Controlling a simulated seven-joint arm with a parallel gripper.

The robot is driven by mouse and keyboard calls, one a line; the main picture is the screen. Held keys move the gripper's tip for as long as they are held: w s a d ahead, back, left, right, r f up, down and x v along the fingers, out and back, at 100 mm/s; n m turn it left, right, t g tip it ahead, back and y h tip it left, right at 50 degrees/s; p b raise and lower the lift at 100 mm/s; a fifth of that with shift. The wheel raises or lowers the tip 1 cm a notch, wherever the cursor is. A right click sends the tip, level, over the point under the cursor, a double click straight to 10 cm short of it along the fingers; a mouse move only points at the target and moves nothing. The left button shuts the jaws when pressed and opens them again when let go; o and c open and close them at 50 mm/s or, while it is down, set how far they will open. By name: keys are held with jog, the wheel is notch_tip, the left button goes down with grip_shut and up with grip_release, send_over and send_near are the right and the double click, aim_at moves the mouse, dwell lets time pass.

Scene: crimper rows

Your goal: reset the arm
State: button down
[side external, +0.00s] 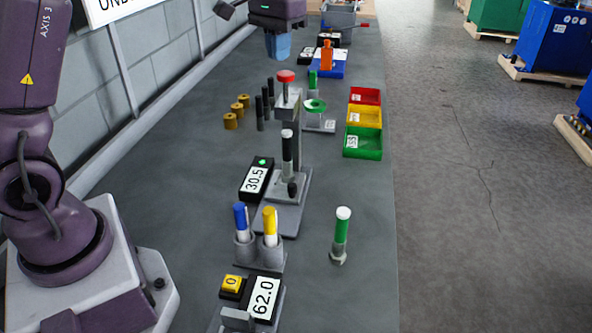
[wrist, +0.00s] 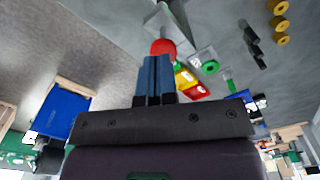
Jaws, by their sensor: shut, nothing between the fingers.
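My gripper (side external: 278,50) is at the top of the side external view, high above the far part of the bench. Its blue fingers point down and hold nothing. In the wrist view the two blue fingers (wrist: 154,72) are side by side and shut. A press with a red knob (side external: 286,76) stands mid-bench, nearer the camera than my gripper; the red knob also shows just past the fingertips in the wrist view (wrist: 163,47). A black-and-white cylinder (side external: 287,147) stands upright at the press. My gripper appears apart from everything on the bench.
Red, yellow and green bins (side external: 363,142) line the right edge. Brass cylinders (side external: 230,121) and black posts stand left. Blue and yellow markers (side external: 269,225) stand in holders near a 62.0 display (side external: 263,297); a green one (side external: 342,230) stands right. A grey wall (side external: 130,80) runs along the left.

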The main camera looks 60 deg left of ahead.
jog(key=s+d+m+t, duration=0.1)
jog(key=s+d, duration=0.2)
jog(key=s, duration=0.4)
jog(key=s+d+r+m+t, duration=0.1)
jog(key=s+d+t, duration=0.1)
jog(key=s, duration=0.6)
jog(key=s+d+r+t, duration=0.1)
jog(key=s+d+t, duration=0.1)
jog(key=s+d, duration=0.2)
jog(key=s, duration=0.3)
jog(key=shift+s+d+m, duration=0.35)
jog(key=shift+s+m, duration=0.05)
